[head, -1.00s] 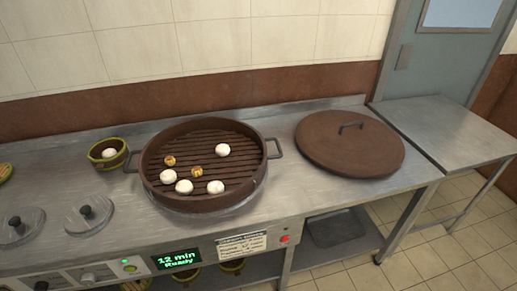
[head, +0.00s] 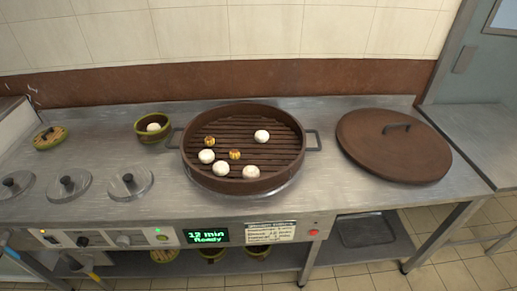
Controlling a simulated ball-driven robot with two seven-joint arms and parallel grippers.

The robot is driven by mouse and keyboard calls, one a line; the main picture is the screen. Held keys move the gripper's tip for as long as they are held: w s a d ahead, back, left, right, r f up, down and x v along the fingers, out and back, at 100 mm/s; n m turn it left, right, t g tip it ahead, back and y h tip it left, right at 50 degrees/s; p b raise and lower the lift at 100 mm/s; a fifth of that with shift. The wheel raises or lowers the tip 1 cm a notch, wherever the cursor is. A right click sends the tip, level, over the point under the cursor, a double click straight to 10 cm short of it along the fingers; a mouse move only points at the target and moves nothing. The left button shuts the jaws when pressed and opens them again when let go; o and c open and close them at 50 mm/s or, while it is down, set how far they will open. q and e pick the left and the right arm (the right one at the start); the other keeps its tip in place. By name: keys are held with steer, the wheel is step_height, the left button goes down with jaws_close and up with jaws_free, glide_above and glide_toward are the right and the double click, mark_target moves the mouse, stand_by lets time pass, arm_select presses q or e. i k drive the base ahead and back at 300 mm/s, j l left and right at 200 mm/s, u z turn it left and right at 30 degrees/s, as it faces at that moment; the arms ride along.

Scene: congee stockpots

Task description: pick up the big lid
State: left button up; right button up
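The big lid (head: 378,154) is a wide, round, brown disc with a dark bar handle (head: 397,127) on top. It lies flat on the steel counter (head: 330,190), to the right of the big round steamer (head: 245,185) and apart from it. The lid is fully visible and nothing covers it. The steamer is open, with side handles and a slatted floor holding several white buns and two yellow-orange pieces. I cannot make out either of my grippers in this view.
A small green-rimmed basket (head: 152,127) with a white bun stands left of the steamer. Small round lids with knobs (head: 129,184) lie at the counter's left. A control panel with a green display (head: 206,236) runs along the front. A lower steel table (head: 480,135) stands at right.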

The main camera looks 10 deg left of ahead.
mark_target(390, 144)
steer(key=i+l+u, duration=0.15)
steer(key=l, duration=0.5)
steer(key=l+u, duration=0.1)
steer(key=l, duration=0.5)
